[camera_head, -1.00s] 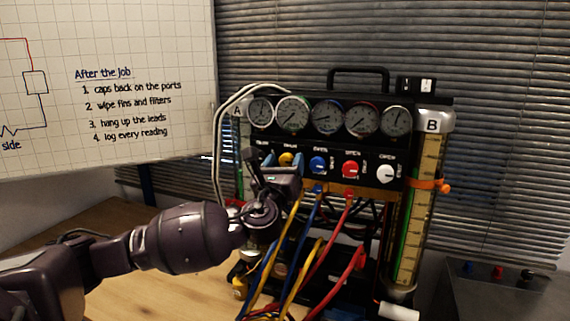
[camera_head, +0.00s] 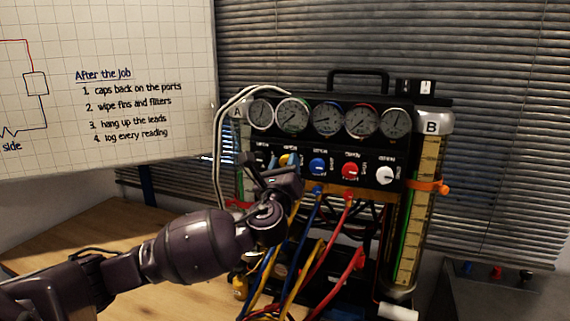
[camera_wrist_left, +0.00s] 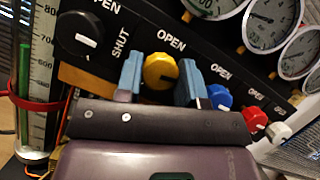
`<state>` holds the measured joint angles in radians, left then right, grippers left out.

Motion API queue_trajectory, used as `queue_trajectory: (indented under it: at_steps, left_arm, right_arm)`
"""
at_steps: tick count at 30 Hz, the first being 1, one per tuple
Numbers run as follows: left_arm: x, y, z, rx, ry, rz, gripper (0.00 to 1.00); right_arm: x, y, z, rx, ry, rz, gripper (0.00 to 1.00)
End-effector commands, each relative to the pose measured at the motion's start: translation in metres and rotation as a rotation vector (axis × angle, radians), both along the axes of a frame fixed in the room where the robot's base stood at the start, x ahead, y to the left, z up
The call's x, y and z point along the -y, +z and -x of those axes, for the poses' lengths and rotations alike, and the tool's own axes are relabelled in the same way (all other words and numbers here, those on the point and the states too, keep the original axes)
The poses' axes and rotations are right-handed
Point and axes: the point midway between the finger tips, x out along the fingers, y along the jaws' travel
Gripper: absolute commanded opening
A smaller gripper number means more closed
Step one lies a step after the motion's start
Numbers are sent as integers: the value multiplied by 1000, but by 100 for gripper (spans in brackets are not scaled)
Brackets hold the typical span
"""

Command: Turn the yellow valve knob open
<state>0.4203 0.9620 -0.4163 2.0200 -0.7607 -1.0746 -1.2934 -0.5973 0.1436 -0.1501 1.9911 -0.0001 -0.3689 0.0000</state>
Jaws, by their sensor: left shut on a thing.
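The yellow valve knob (camera_wrist_left: 160,71) is on the black front panel of the gauge rig, with an OPEN label above it in the left wrist view. A small pale mark shows on its face. My left gripper (camera_wrist_left: 159,79) has one blue-grey finger on each side of the knob and is shut on it. In the head view the gripper (camera_head: 281,163) covers much of the yellow knob (camera_head: 284,159), below the second gauge from the left. My right gripper is not in view.
A black knob (camera_wrist_left: 80,35) is left of the yellow one; blue (camera_head: 318,166), red (camera_head: 350,171) and white (camera_head: 385,175) knobs are to its right. Gauges (camera_head: 328,118) line the panel above. Yellow, blue and red hoses (camera_head: 312,220) hang below, close to my left wrist.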

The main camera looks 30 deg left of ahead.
Motion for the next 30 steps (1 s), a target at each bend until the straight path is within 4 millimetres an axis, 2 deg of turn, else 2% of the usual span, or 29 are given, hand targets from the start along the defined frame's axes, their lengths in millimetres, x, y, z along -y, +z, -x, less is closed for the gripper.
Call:
queue_trajectory:
  at_steps: [11,30]
  left_arm:
    - [2,2,0,81,0,348,12]
    - [3,2,0,221,4,937,12]
  right_arm:
    - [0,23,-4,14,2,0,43]
    - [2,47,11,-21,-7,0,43]
